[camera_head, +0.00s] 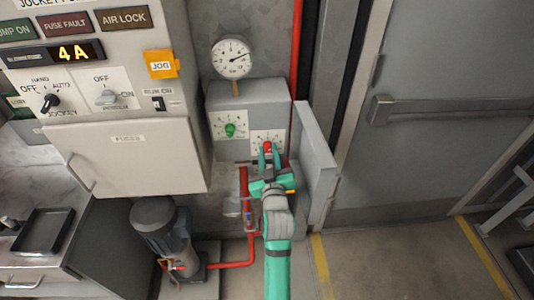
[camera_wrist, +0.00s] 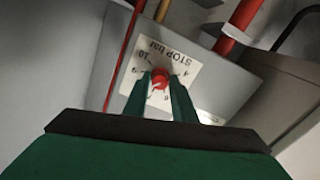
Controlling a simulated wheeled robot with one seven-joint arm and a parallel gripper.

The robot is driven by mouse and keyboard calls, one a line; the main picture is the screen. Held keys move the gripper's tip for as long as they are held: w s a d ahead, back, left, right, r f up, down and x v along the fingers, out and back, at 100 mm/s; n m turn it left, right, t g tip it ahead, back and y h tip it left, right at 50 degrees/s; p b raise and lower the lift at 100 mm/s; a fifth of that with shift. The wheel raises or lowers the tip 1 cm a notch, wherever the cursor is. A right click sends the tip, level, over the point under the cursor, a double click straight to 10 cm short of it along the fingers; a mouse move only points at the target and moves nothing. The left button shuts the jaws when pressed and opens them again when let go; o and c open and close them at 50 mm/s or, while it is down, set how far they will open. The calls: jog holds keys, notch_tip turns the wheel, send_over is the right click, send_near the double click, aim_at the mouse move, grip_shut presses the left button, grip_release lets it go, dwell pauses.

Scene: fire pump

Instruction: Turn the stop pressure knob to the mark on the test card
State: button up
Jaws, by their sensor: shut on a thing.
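The red stop pressure knob (camera_head: 268,147) sits on a white scale plate on the front of a grey box. In the wrist view the same red knob (camera_wrist: 160,80) shows between my fingertips, and its plate (camera_wrist: 183,67) reads "STOP bar", upside down. My gripper (camera_head: 268,158) reaches the knob from below and is shut on it. In the wrist view my gripper (camera_wrist: 160,88) covers part of the scale, so the knob's exact setting cannot be read. An orange card (camera_head: 161,65) marked "JOG" hangs on the cabinet; I cannot tell any test card mark.
A green knob (camera_head: 230,130) on its own plate is up and left of the red one. A round gauge (camera_head: 233,58) stands above the box. A grey side panel (camera_head: 315,165) and a red pipe (camera_head: 296,60) are close on the right. A pump motor (camera_head: 160,225) stands below left.

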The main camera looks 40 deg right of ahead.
jog(key=m, duration=0.3)
jog(key=shift+w+a, duration=0.15)
jog(key=shift+w, duration=0.05)
jog(key=shift+r+m, duration=0.1)
jog(key=shift+m, duration=1.7)
jog(key=shift+w+m, duration=0.1)
jog(key=shift+m, duration=0.2)
jog(key=shift+s, duration=0.2)
jog(key=o, duration=1)
jog(key=shift+o, duration=0.2)
jog(key=v, duration=1)
jog(key=shift+s, duration=0.35)
